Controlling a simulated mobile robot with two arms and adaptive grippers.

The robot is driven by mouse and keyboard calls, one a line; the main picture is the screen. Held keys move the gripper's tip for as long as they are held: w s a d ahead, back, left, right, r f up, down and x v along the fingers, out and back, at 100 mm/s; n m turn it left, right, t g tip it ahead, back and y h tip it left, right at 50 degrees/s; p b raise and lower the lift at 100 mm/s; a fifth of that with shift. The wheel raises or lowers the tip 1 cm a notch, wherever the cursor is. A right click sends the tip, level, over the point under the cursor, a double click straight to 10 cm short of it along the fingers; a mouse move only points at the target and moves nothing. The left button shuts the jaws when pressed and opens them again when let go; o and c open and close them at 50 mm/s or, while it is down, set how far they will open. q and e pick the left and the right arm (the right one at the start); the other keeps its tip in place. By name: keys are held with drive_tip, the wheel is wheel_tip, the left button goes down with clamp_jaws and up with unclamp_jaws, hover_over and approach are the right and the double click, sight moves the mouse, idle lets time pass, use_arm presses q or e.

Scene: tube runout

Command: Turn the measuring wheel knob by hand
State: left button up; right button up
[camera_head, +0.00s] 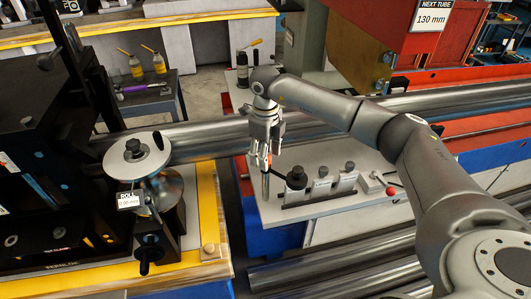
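I cannot tell for sure which part is the measuring wheel knob. A small display (130,200) marked ROLL is in front of it. A black handle (146,255) sticks out below. My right gripper (264,158) comes in from the right and points down, well to the right of the disc. A thin upright piece with an orange top (266,180) is at its fingertips; whether it is gripped is unclear. My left gripper is not in view.
Below and right of my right gripper, a white plate (345,205) carries a row of labelled grey blocks (320,187) with a black round-topped piece (297,178). A long steel tube (210,138) runs behind. More tubes (340,275) lie in front. A dark gap separates the two benches.

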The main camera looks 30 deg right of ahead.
drive_tip(key=shift+r+p, duration=1.7)
drive_tip(key=shift+r, duration=1.3)
wheel_tip(320, 180, up, 12)
